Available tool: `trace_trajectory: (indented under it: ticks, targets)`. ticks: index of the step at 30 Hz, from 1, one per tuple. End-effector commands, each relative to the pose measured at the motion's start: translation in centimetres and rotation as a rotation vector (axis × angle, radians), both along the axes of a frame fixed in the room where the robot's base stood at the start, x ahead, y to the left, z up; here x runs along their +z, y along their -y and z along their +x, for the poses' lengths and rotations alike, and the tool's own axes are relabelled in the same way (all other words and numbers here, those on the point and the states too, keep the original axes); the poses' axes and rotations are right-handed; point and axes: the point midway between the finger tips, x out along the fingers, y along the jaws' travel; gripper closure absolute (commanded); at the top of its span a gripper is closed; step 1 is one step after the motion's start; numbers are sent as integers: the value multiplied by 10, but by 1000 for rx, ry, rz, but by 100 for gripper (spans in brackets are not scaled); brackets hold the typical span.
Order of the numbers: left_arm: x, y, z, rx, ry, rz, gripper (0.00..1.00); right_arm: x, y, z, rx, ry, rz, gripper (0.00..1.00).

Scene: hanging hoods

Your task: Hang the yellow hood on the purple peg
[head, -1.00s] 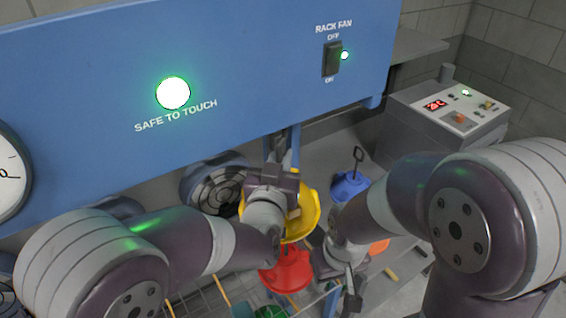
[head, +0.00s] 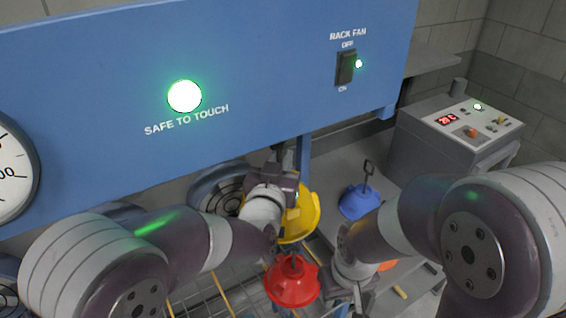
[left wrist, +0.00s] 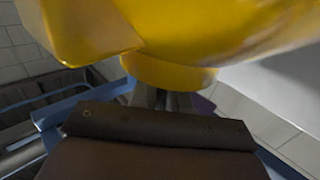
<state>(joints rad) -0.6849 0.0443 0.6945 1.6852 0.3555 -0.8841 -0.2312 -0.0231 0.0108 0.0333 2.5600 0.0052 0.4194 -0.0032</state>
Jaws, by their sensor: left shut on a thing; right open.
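The yellow hood (head: 305,216) is behind my left gripper (head: 284,172) in the head view, partly hidden by it. In the left wrist view the yellow hood (left wrist: 215,28) fills the top of the picture, and my left gripper (left wrist: 163,98) is shut at the yellow collar below it. My right gripper (head: 350,300) is low at the centre right, with no thing seen in its jaws. A small purple patch (left wrist: 203,106) shows behind the left fingers; I cannot tell if it is the purple peg. No purple peg shows clearly in the head view.
A red hood (head: 292,282) is below the yellow one. A blue hood (head: 359,201) with a dark hook rests on the grey surface at right. A blue panel (head: 250,60) with a lit green lamp spans the back. A grey control box (head: 455,130) stands at far right.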

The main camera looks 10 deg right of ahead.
Motion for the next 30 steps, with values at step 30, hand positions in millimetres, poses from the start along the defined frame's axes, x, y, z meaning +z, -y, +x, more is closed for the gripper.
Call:
trace_trajectory:
  ticks: [30]
  targets:
    - [-15,0,0,0,1,-2,100,-16,0,0,0,0,0,57]
